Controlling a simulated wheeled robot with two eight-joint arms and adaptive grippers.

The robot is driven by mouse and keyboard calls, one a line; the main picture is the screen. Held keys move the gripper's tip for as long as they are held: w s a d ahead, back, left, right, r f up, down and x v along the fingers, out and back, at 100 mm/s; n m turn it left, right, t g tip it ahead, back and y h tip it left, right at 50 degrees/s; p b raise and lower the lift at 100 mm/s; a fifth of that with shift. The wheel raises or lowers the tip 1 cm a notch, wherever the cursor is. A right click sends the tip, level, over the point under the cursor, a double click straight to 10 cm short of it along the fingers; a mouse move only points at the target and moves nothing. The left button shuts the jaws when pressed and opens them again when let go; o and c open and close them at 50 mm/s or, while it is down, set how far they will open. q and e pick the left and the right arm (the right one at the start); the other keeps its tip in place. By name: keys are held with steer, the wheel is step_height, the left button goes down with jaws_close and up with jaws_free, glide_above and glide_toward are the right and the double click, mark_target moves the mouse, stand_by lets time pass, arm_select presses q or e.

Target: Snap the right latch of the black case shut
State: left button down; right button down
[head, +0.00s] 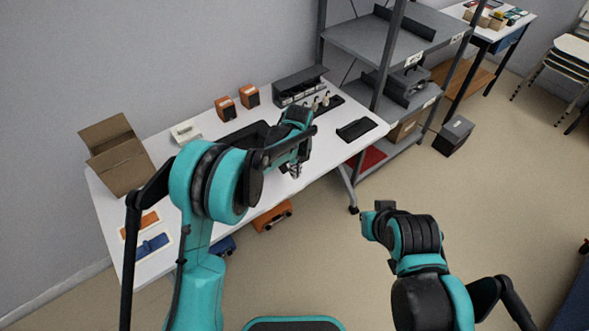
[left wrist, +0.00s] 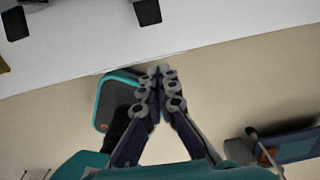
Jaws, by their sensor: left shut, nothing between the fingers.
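A black case (head: 243,134) lies on the white table (head: 345,150), partly hidden behind my left arm in the head view. Its latches cannot be made out there. My left gripper (head: 295,172) is near the table's front edge, to the right of the case, and points down. In the left wrist view my left gripper (left wrist: 160,72) is shut and empty, with its fingertips together just off the table edge. Two dark blocks on the white surface show at the top left of that view; I cannot tell whether they belong to the case.
A cardboard box (head: 117,155), orange devices (head: 225,108), a grey rack (head: 300,86) and a black tray (head: 356,129) stand on the table. Orange and blue boxes lie beneath it. A grey shelf (head: 385,38) stands at the right. The floor in front is mostly clear.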

mark_target(285, 170)
arm_select(q)
step_height(285, 170, down, 6)
steer(key=shift+w+f+b, duration=0.15)
steer(key=shift+b, duration=0.8)
steer(key=w+a+r, duration=0.1)
steer(key=w+a+r+b, duration=0.1)
steer(key=w, duration=0.1)
steer(key=shift+a, duration=0.1)
steer(key=shift+w+a+r+p, duration=0.15)
steer(key=shift+w+r+p, duration=0.05)
steer(key=shift+r+p, duration=0.25)
steer(key=shift+w+a+r+p, duration=0.25)
steer(key=shift+w+r+p, duration=0.1)
steer(key=shift+r+p, duration=0.3)
steer(key=shift+w+a+r, duration=0.25)
steer(key=shift+w+r, duration=0.1)
steer(key=shift+r, duration=0.15)
steer(key=shift+f, duration=0.1)
